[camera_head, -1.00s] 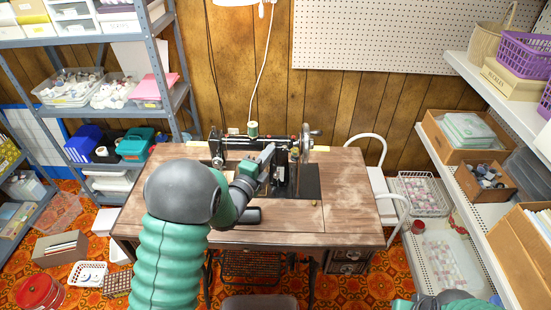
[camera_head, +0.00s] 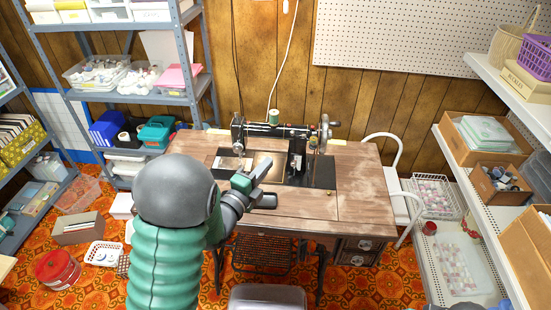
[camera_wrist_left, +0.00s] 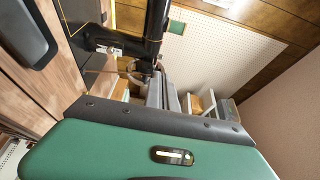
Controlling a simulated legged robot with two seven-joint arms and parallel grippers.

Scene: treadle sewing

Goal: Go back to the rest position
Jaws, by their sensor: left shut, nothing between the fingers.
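My left gripper (camera_head: 268,180) is shut and empty, in front of the sewing machine and above the wooden table. Its grey fingers also show in the left wrist view (camera_wrist_left: 163,92), close together. The black sewing machine (camera_head: 275,130) stands on the worn wooden table (camera_head: 365,190), with a green thread spool (camera_head: 274,116) on top and a handwheel at its right end. The left arm hides part of the table's left side. My right gripper is not in view.
A grey stool (camera_head: 268,297) stands before the table. A white chair (camera_head: 400,200) is at its right. Metal shelves (camera_head: 130,28) with bins stand at the left, white shelves (camera_head: 450,185) at the right. A red tin (camera_head: 58,268) and baskets lie on the patterned floor.

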